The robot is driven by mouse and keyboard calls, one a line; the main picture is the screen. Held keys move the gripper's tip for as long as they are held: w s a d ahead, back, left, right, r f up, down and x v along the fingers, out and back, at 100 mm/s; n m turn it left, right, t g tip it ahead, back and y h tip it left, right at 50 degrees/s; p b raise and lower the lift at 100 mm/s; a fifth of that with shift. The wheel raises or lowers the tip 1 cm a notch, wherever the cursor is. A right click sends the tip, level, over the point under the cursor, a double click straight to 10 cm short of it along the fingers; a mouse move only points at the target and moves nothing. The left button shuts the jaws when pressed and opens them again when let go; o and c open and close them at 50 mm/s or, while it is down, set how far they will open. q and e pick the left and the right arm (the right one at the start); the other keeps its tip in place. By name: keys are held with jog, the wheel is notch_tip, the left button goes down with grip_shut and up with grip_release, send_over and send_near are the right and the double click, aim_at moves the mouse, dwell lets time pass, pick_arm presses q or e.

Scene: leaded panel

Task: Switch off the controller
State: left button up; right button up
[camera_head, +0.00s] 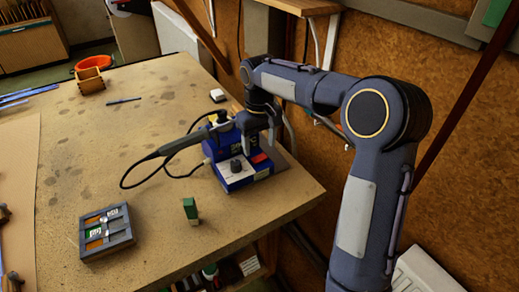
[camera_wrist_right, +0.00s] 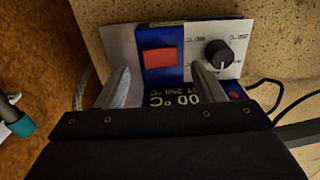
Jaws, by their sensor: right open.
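The controller (camera_head: 232,182) is a blue soldering station with a pale sloped front, standing near the table's right edge. It bears a red rocker switch (camera_head: 259,158) and a black knob (camera_head: 236,165). My right gripper (camera_head: 259,138) is above the controller, its fingers pointing down. In the right wrist view the open fingers (camera_wrist_right: 160,70) hang over the front panel, with the red switch (camera_wrist_right: 160,61) between and just beyond them. The black knob (camera_wrist_right: 217,53) is beside the right finger. Yellow display text (camera_wrist_right: 175,99) is partly hidden by my gripper. My left gripper is not in view.
A grey compartment tray (camera_head: 107,246) and a small green-topped block (camera_head: 190,210) stand in front. The wooden wall (camera_head: 400,50) is close on the right. The table's middle is largely clear.

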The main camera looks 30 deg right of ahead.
aim_at(260, 159)
notch_tip(260, 159, up, 4)
jog(key=shift+r, duration=0.25)
dwell(0.4)
jog(key=s+a+r+t+y, duration=0.2)
jog(key=s+t, duration=0.1)
jog(key=s, duration=1.3)
jog(key=s+a+f+m+t+y, duration=0.1)
jog(key=s+a+f, duration=0.1)
jog(key=s, duration=0.4)
jog(key=s+a+f+m+t, duration=0.1)
jog(key=s+a+f, duration=0.1)
jog(key=s+f, duration=0.2)
jog(key=shift+s+a+f+t+y, duration=0.3)
jog(key=shift+s+a+f+y, duration=0.1)
jog(key=shift+s, duration=0.7)
